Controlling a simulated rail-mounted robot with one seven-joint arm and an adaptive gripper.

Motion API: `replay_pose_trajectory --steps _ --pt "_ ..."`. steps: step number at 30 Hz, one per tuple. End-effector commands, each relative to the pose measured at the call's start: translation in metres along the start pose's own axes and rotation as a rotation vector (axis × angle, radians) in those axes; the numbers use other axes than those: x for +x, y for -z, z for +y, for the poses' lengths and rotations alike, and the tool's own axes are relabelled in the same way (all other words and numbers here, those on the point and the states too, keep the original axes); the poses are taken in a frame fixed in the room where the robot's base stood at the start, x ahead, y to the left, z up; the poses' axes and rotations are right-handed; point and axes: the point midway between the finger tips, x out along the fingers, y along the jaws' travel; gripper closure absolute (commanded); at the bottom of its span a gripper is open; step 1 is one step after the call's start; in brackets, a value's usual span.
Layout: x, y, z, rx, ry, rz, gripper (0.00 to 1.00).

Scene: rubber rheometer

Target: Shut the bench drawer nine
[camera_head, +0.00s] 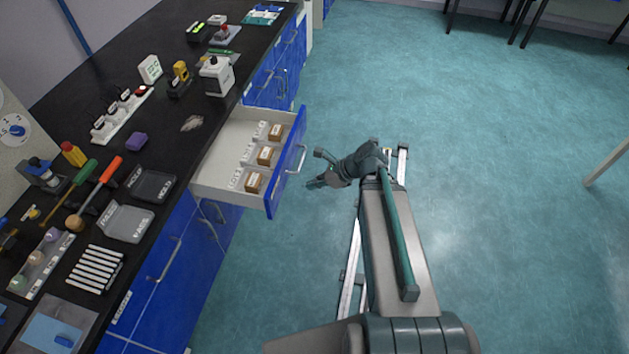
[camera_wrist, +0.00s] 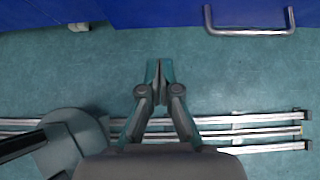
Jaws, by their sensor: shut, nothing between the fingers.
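The open bench drawer (camera_head: 222,178) sticks out from under the dark bench top in the head view. Its inside is white and its front (camera_head: 287,160) is blue, with a silver bar handle (camera_head: 296,158). Small brown boxes and pale items lie inside it. In the wrist view a blue front with a silver handle (camera_wrist: 250,31) shows at the top right. My gripper (camera_head: 312,184) is to the right of the drawer front, apart from it, over the floor. In the wrist view my gripper (camera_wrist: 159,64) is shut and empty, with its tips below the blue front.
Silver floor rails (camera_head: 350,265) run beneath my arm.

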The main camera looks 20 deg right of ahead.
Motion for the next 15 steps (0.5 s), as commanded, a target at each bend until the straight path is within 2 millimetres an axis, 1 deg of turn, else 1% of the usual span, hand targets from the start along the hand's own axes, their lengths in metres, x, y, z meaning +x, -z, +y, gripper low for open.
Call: replay_pose_trajectory --steps 1,9,11,12,15 --pt "0.010 -0.001 -0.001 0.000 -0.003 0.001 1.00" --pt "0.063 -0.001 -0.001 -0.001 -0.004 0.001 1.00" --pt "0.073 -0.001 -0.001 -0.002 -0.003 0.002 1.00" --pt "0.075 -0.009 -0.001 -0.004 -0.002 0.001 1.00" --pt "0.084 -0.018 -0.001 -0.004 -0.001 0.001 1.00"
